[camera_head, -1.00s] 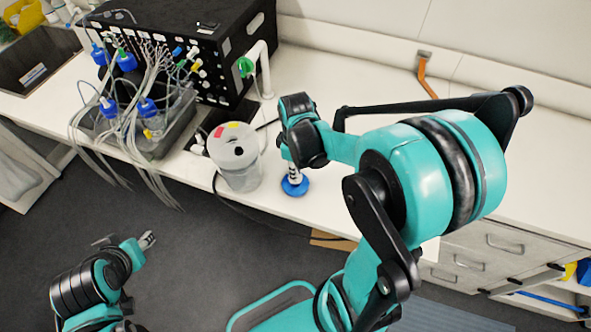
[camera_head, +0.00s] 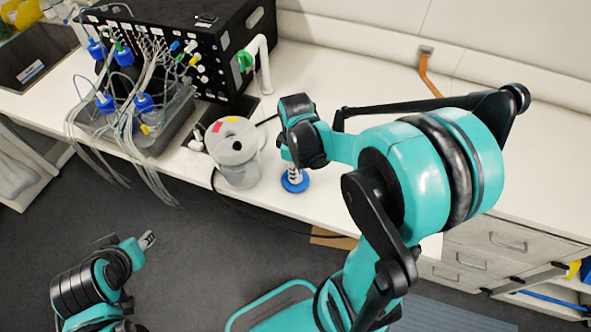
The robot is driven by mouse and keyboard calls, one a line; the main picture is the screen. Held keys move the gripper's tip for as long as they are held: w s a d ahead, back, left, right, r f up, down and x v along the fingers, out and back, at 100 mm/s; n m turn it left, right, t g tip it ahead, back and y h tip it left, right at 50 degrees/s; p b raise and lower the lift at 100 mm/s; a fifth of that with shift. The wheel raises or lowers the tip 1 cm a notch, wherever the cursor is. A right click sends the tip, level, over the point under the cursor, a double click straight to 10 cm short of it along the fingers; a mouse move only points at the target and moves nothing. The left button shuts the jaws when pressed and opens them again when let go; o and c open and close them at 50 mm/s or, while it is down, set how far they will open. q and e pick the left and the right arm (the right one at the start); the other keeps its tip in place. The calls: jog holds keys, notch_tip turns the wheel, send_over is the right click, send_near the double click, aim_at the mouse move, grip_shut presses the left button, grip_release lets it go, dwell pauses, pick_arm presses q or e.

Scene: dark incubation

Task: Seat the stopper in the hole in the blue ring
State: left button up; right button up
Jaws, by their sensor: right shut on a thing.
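The blue ring (camera_head: 294,184) lies on the white bench near its front edge, right of the clear canister. My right gripper (camera_head: 292,171) points down directly over the ring, its fingertips close above or at the ring's middle. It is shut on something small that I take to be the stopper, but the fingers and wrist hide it. The ring's hole is hidden too, so I cannot tell whether the stopper touches it. My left gripper (camera_head: 148,240) is low at the left, over the floor and away from the bench. Its fingers are too small to read.
Behind are a black instrument box (camera_head: 235,55) and a grey tray (camera_head: 180,112) of blue-capped bottles with trailing tubes.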

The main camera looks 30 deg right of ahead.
jog(key=shift+f, duration=0.25)
jog(key=o, duration=0.9)
jog(key=shift+c, duration=0.2)
notch_tip(320, 180, up, 12)
